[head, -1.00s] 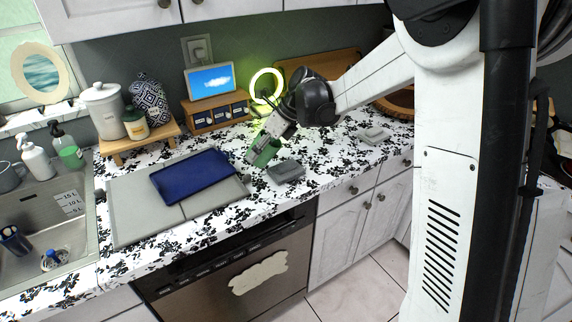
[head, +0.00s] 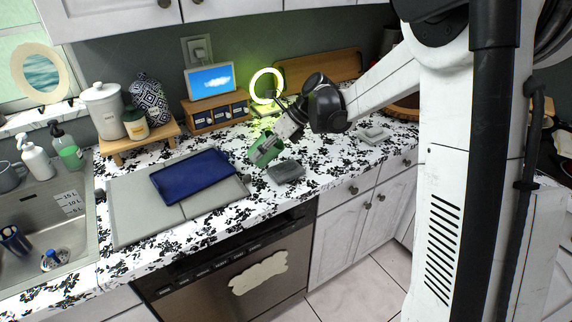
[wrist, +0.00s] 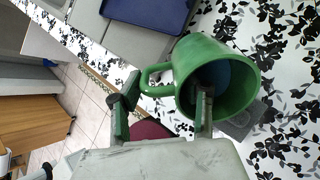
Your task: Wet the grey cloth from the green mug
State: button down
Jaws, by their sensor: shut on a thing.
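The green mug (head: 264,151) is held in my gripper (head: 279,141) above the counter, tilted. In the wrist view the mug (wrist: 236,68) shows its open mouth and a darker blue-green inside; I cannot tell how much liquid it holds. My gripper (wrist: 164,108) is shut on the mug at its handle side, with one finger in front of the mouth. A dark grey folded cloth (head: 287,171) lies on the counter just right of and below the mug in the head view. In the wrist view the cloth (wrist: 241,123) is partly hidden behind the mug.
A blue tray or board (head: 192,177) lies on a grey mat (head: 140,220) left of the mug. A glowing ring lamp (head: 267,86) stands behind it. A light grey object (head: 373,135) lies further right. The sink (head: 62,235) is far left. The counter's front edge is near the cloth.

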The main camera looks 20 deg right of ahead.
jog(key=shift+s+d+f+t+y, duration=0.1)
jog(key=shift+d+f+t+y, duration=0.1)
jog(key=shift+y, duration=0.45)
jog(key=shift+d+f+t+y, duration=0.1)
jog(key=shift+d+f+y, duration=0.1)
jog(key=shift+y, duration=0.45)
dwell(2.5)
jog(key=shift+d+r+y, duration=0.3)
jog(key=shift+r+y, duration=0.1)
jog(key=shift+y, duration=0.5)
dwell(2.0)
jog(key=shift+r, duration=0.1)
jog(key=shift+a+f+h, duration=0.1)
jog(key=shift+a+h, duration=0.2)
jog(key=shift+h, duration=0.6)
jog(key=shift+a+f+h, duration=0.1)
jog(key=shift+a+h, duration=0.15)
jog(key=shift+h, duration=0.65)
